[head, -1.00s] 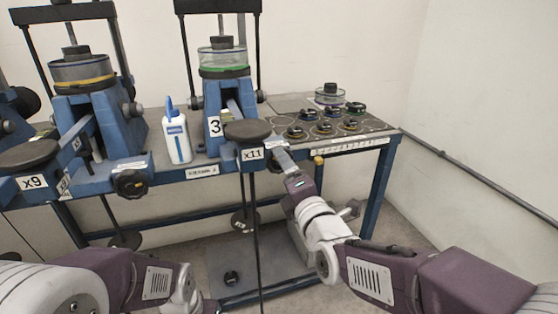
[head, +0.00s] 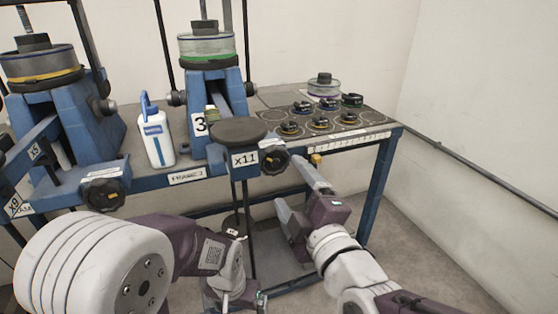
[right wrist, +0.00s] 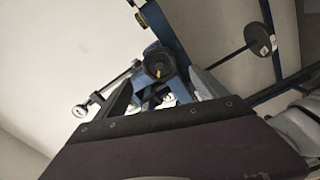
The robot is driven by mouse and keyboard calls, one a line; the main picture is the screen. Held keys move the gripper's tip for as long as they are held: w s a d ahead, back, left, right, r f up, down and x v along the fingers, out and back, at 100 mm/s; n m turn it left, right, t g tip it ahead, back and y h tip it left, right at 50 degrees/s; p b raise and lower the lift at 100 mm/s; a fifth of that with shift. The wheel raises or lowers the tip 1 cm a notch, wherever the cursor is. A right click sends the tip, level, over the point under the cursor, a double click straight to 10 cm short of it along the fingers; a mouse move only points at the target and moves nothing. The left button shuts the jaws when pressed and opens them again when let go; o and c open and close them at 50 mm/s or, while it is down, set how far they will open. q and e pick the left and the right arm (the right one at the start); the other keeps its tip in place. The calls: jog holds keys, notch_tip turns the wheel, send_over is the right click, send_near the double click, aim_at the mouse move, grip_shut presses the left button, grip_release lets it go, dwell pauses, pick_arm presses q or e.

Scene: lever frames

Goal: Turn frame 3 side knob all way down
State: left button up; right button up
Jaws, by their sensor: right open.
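Frame 3 (head: 212,100), marked with a "3" plate, stands on the blue bench with a round dark x11 pad (head: 238,131) in front. Its side knob (head: 276,160), black and round, sits just right of the x11 label. My right gripper (head: 298,194) is open and empty, below and right of the knob, apart from it. In the right wrist view the knob (right wrist: 160,65) shows between and beyond the spread fingers (right wrist: 163,88). My left gripper (head: 236,297) is low at the bottom edge, partly cut off; its jaw opening is unclear.
A white bottle (head: 157,136) with a blue cap stands left of frame 3. Another frame (head: 60,100) with its own knob (head: 104,194) is farther left. Several black weights (head: 320,122) lie on the bench's right side. Floor right of the bench is clear.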

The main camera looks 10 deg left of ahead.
aim_at(276, 164)
jog(key=x, duration=0.9)
jog(key=shift+w+a+b, duration=0.15)
jog(key=shift+b, duration=0.25)
jog(key=shift+w+a, duration=0.1)
jog(key=shift+w, duration=0.1)
jog(key=shift+c, duration=1.2)
grip_shut()
